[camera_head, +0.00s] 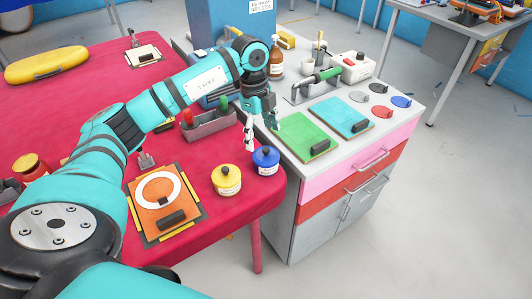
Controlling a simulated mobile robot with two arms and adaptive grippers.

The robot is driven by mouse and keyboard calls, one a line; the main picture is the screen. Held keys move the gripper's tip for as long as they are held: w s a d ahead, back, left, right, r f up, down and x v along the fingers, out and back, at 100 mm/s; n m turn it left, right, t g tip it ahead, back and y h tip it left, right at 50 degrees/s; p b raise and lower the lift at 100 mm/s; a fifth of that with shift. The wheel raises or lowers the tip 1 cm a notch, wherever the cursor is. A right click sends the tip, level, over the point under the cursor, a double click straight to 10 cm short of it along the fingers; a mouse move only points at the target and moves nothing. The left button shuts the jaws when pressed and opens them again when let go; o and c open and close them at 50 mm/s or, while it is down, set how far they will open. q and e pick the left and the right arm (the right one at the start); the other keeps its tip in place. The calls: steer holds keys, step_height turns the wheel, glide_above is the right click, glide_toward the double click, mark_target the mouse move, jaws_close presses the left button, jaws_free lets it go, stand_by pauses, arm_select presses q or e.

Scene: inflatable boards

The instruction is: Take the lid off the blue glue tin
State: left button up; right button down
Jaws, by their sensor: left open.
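The blue glue tin (265,164) stands upright near the right front corner of the red table (98,108). Its top is blue with a dark knob, and its body has a pale label. My left gripper (262,138) is open, pointing down, a little above and behind the tin. A gap between the fingers and the tin's knob is hard to judge. A yellow tin (226,180) stands just left of the blue one. My right gripper is not in view.
An orange board with a white ring (164,222) lies left of the tins. A grey tray with tools (208,127) is behind. A cabinet (345,165) adjoins the table on the right, holding a green board (301,137), a teal board (341,115) and several coloured discs.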

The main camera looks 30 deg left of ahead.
mark_target(265, 150)
arm_select(q)
steer(key=shift+d+f, duration=0.1)
steer(key=shift+f, duration=0.2)
steer(key=f, duration=0.1)
steer(key=d+f+p, duration=0.1)
steer(key=f, duration=0.1)
steer(key=shift+f, duration=0.85)
steer(key=c, duration=0.8)
steer(key=shift+s+d, duration=0.1)
steer(key=shift+s, duration=0.05)
jaws_close()
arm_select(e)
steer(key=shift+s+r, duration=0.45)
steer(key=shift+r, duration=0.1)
arm_select(q)
steer(key=shift+f, duration=0.1)
